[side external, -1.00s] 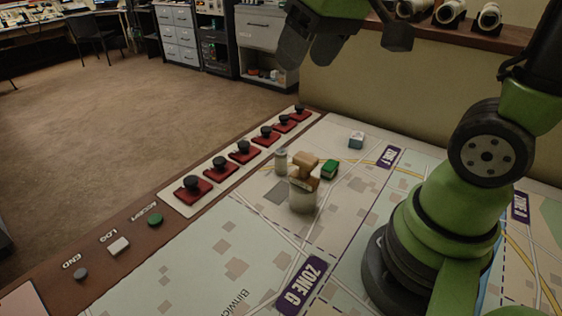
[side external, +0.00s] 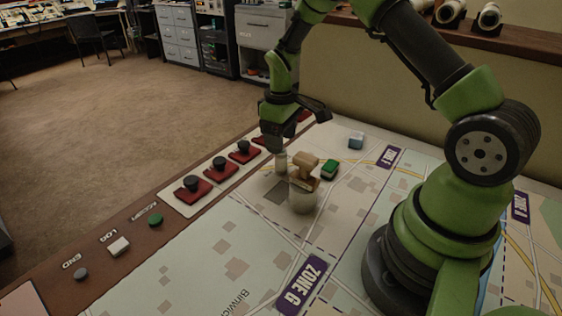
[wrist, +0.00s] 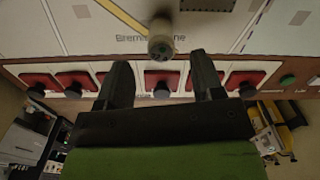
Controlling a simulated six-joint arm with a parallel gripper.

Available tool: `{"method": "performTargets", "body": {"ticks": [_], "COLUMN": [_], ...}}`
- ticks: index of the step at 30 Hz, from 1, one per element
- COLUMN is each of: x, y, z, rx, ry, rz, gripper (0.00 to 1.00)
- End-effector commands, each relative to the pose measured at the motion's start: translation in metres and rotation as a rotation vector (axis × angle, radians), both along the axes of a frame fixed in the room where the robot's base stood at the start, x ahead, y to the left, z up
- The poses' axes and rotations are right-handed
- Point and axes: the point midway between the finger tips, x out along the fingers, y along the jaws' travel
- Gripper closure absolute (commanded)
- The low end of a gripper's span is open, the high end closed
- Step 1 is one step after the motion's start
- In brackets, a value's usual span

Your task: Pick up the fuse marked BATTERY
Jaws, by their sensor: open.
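A small pale grey-green cylinder (side external: 281,163) stands upright on the map table; it may be the fuse, but I can read no BATTERY marking. In the wrist view the cylinder (wrist: 161,44) shows end-on, just beyond my fingertips and centred between them. My gripper (wrist: 160,60) is open and empty, its two dark fingers apart. In the side view my gripper (side external: 283,140) hangs close above and behind the cylinder, over the row of red switches. I cannot tell from this view how large the gap is.
A pale pot (side external: 303,198) with a tan wooden piece on top stands close to the cylinder. A green block (side external: 329,168) and a light blue block (side external: 356,141) lie to the right. Red switches with black knobs (side external: 192,186) line the table edge. The map's front is clear.

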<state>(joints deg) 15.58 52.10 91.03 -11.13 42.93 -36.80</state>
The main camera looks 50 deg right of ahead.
Motion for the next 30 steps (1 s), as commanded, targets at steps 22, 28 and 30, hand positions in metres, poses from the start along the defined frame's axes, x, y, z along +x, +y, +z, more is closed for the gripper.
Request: {"method": "performTargets", "body": {"ticks": [22, 28, 30], "x": [-0.001, -0.001, -0.001], "y": [0.001, 0.001, 0.001], "z": [-0.063, -0.062, -0.062], "rx": [0.000, 0.000, 0.000], "ry": [-0.002, -0.002, -0.002], "rz": [-0.002, -0.002, -0.002], "gripper": [0.39, 0.76, 0.92]}}
